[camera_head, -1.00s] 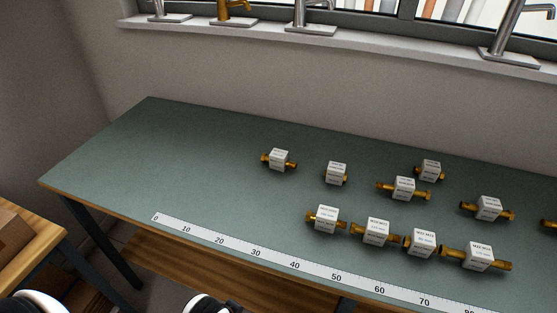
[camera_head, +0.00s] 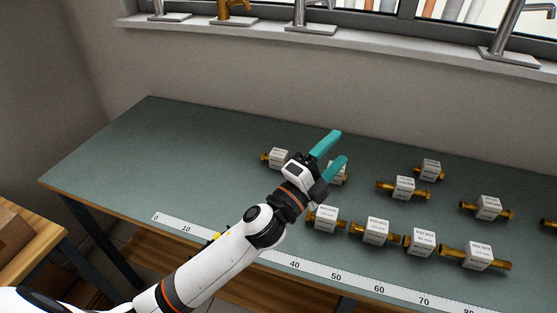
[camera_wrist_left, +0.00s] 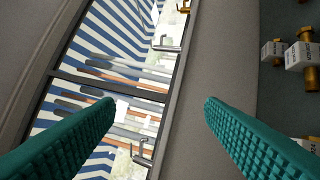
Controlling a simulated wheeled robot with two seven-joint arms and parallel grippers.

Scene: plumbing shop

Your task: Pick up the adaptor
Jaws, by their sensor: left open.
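Several brass adaptors with white label cubes stand on the green table in the head view. One adaptor (camera_head: 275,158) is at the back left, just left of my left gripper (camera_head: 337,148). Another adaptor (camera_head: 342,174) is partly hidden behind the gripper's fingers. A front row holds adaptors such as this one (camera_head: 324,217), below the gripper in the picture. My left gripper has teal fingers spread apart with nothing between them, raised over the table. In the left wrist view, the open fingers (camera_wrist_left: 158,115) point toward the window, and an adaptor (camera_wrist_left: 302,57) shows at the right. My right gripper is out of view.
The green table (camera_head: 150,150) is bare on its left half. A printed ruler strip (camera_head: 335,277) runs along its front edge. Taps (camera_head: 312,18) stand on the window sill behind.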

